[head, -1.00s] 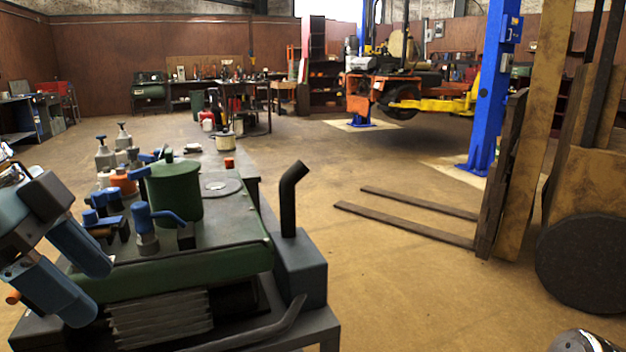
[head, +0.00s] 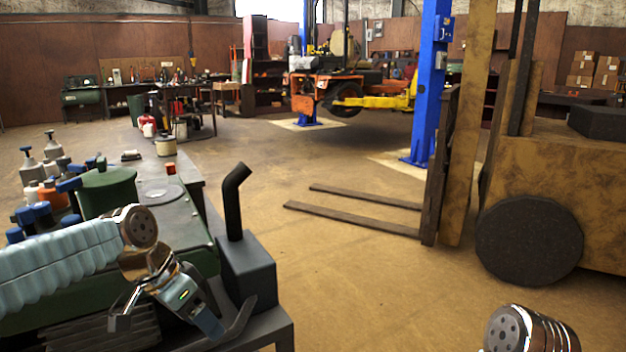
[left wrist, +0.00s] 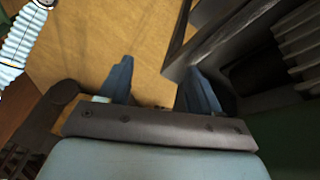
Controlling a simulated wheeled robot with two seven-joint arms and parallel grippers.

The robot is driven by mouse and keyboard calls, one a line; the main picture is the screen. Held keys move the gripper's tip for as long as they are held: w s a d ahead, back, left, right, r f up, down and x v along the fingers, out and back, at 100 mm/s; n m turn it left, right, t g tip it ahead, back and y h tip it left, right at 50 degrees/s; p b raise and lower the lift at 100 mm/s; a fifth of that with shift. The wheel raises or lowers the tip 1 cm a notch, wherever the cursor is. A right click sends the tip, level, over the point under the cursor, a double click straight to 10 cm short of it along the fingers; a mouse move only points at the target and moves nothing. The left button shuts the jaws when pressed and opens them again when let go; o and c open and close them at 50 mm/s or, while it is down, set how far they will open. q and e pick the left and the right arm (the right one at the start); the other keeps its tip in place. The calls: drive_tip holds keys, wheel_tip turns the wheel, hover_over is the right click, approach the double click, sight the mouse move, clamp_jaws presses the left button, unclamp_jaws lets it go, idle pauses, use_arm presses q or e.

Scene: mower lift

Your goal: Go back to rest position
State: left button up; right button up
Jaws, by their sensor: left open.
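My left gripper (head: 212,326) hangs down at the front right of the green machine in the head view, with its arm coming in from the left. The left wrist view shows its two blue fingers (left wrist: 158,82) standing apart with nothing between them. Tan floor shows through the gap. A dark edge lies close beside the right finger in that view. I cannot tell whether anything touches it. A metal part of my right arm shows at the lower right of the head view, but my right gripper is not in view.
The green machine (head: 190,222) with its black exhaust pipe (head: 234,205) stands on a dark table (head: 268,325) at the left. A yellow forklift (head: 560,190) with low forks (head: 350,220) stands at the right. Blue lift post (head: 428,90) behind. Floor between table and forklift is clear.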

use_arm(q)
drive_tip(key=d+f+n+g, duration=0.1)
drive_tip(key=d+f+n, duration=0.15)
drive_tip(key=f, duration=1.05)
drive_tip(key=d+f+n, duration=0.2)
drive_tip(key=d+f, duration=0.1)
drive_tip(key=f, duration=1)
drive_tip(key=s+d+f+n, duration=0.2)
drive_tip(key=s+f, duration=0.5)
drive_tip(key=f, duration=0.1)
drive_tip(key=s+d+f+n, duration=0.2)
drive_tip(key=s+f, duration=0.6)
drive_tip(key=f, duration=0.1)
drive_tip(key=shift+f, duration=0.15)
drive_tip(key=shift+d, duration=0.1)
